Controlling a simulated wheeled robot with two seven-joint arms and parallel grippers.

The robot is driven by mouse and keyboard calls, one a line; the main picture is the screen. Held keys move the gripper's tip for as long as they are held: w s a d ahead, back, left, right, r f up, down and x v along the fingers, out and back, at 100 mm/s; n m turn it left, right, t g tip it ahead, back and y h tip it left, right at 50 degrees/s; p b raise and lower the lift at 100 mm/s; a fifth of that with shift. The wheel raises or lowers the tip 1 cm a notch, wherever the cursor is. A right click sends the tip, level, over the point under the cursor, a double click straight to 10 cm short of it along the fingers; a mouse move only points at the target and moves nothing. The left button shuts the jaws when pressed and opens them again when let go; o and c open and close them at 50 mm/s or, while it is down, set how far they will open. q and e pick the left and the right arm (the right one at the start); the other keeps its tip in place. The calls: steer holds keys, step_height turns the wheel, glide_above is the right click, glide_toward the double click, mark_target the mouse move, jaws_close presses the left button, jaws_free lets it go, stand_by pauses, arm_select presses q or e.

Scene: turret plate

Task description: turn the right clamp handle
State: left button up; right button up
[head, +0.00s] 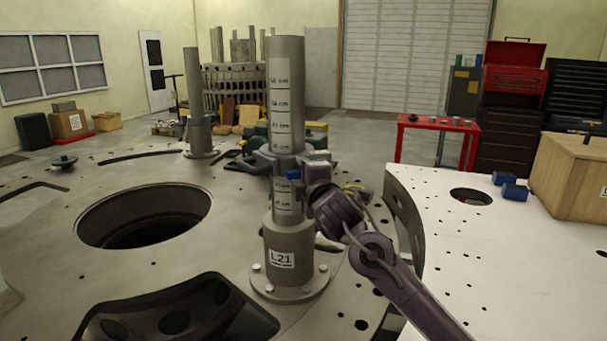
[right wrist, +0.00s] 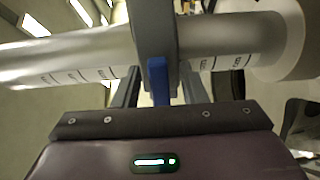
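A grey clamp (head: 265,163) sits around the upright metal post (head: 286,95) marked with cm labels, about halfway up. The clamp's blue handle (head: 294,174) is on its right side, facing me. In the right wrist view the clamp body (right wrist: 153,35) crosses the post, and the blue handle (right wrist: 158,80) points down from it. My right gripper (head: 305,175) is at the clamp. In the right wrist view its two fingers (right wrist: 158,88) stand on either side of the blue handle, with a gap visible on both sides. My left gripper is not in view.
The post stands on a bolted base labelled L21 (head: 287,258) on the turret plate (head: 150,265). A large round hole (head: 145,215) opens to the left. A second post (head: 195,95) stands behind. A red table (head: 437,126) and wooden crate (head: 570,178) are at the right.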

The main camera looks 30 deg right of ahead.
steer(key=s+a, duration=0.1)
steer(key=s, duration=0.6)
steer(key=shift+s+a+b, duration=0.2)
steer(key=shift+s+b, duration=0.1)
steer(key=shift+b, duration=0.1)
